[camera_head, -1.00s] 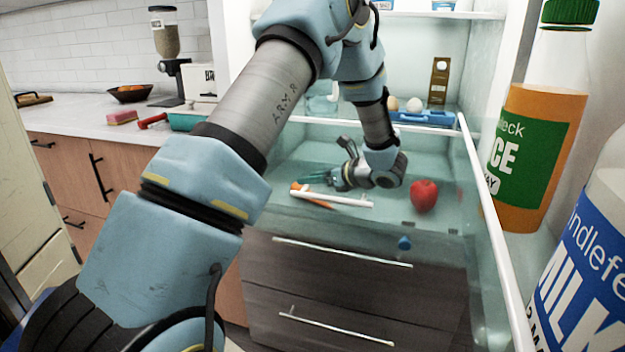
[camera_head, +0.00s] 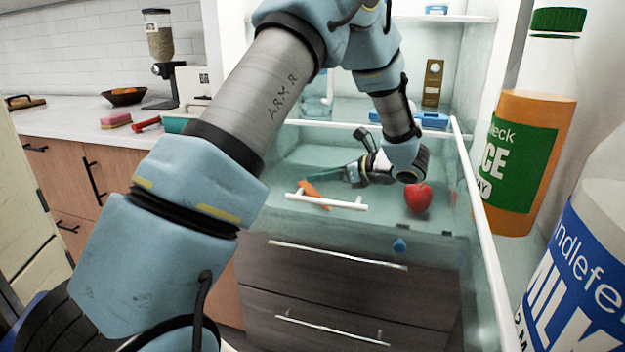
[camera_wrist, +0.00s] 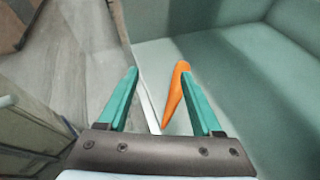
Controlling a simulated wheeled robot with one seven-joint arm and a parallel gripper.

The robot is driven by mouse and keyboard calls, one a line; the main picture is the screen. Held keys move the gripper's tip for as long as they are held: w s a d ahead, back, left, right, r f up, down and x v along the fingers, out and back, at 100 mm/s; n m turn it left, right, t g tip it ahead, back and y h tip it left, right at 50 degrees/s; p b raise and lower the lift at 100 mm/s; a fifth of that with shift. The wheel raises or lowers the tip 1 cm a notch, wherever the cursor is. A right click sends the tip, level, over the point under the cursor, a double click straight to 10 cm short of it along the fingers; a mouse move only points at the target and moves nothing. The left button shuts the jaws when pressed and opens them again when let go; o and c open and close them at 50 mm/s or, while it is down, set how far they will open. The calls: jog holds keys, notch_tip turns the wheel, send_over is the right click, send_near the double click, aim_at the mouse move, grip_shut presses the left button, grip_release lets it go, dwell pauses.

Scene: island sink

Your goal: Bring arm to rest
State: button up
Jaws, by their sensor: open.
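My arm reaches from the lower left across the head view into the open fridge. My gripper (camera_head: 352,174) is low inside the fridge, over the lower compartment with the white handle, its fingers toward the left. The wrist view shows the two teal fingers of the gripper (camera_wrist: 160,100) spread apart with nothing held between them. An orange carrot (camera_head: 314,194) lies in the lower compartment, just left of and below the gripper. In the wrist view the carrot (camera_wrist: 177,92) shows beside the right finger, partly behind it. I cannot tell whether they touch.
A red apple (camera_head: 418,198) lies right of my wrist. A juice bottle (camera_head: 520,150) and a milk bottle (camera_head: 585,275) stand in the fridge door at right. A blue egg tray (camera_head: 432,121) and a brown carton (camera_head: 432,85) are on the shelf behind. A counter (camera_head: 60,123) is at left.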

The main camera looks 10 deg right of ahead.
jog(key=shift+v, duration=0.75)
